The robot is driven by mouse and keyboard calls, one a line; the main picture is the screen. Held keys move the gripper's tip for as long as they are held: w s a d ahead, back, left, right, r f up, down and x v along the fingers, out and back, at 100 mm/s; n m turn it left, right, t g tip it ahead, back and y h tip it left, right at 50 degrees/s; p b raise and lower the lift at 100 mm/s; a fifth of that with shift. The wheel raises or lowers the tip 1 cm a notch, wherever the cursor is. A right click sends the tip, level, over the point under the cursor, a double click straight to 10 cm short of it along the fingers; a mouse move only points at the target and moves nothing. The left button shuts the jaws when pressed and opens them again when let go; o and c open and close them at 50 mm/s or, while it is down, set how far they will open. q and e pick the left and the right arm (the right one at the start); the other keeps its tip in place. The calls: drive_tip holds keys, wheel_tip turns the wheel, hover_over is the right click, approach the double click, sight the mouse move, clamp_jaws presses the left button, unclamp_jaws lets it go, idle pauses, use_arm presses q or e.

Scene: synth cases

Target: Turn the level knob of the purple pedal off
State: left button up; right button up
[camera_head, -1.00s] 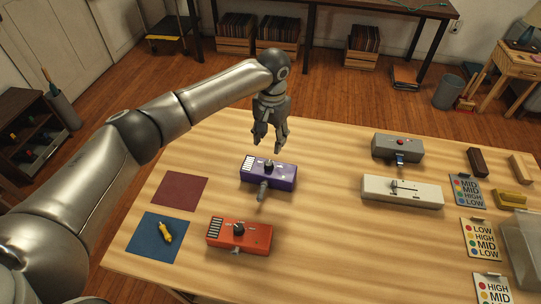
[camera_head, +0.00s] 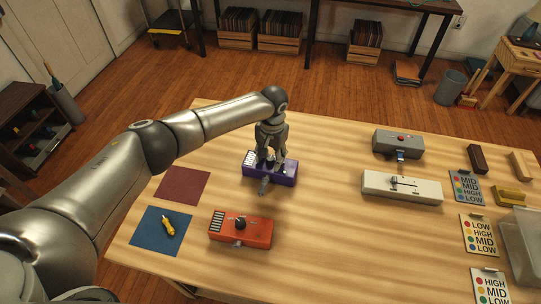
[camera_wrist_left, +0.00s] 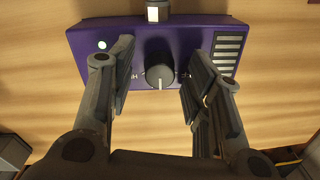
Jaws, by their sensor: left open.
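The purple pedal (camera_head: 284,173) stands on the wooden table, left of the middle in the head view. It also shows across the top of the left wrist view (camera_wrist_left: 120,40). Its black level knob (camera_wrist_left: 159,70) has a pale pointer line facing the bottom of the wrist picture. My left gripper (camera_head: 269,160) points down over the pedal. In the wrist view its open fingers (camera_wrist_left: 160,78) stand on either side of the knob, with gaps between them and it. In the head view the gripper mostly hides the knob. My right gripper is in neither view.
An orange pedal (camera_head: 258,233) stands nearer the front. A blue mat (camera_head: 147,243) with a yellow tool (camera_head: 169,226) and a maroon mat (camera_head: 182,186) lie to the left. A white box (camera_head: 420,193) and a grey box (camera_head: 385,141) stand right; the table's middle is clear.

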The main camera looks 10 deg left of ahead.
use_arm(q)
clamp_jaws()
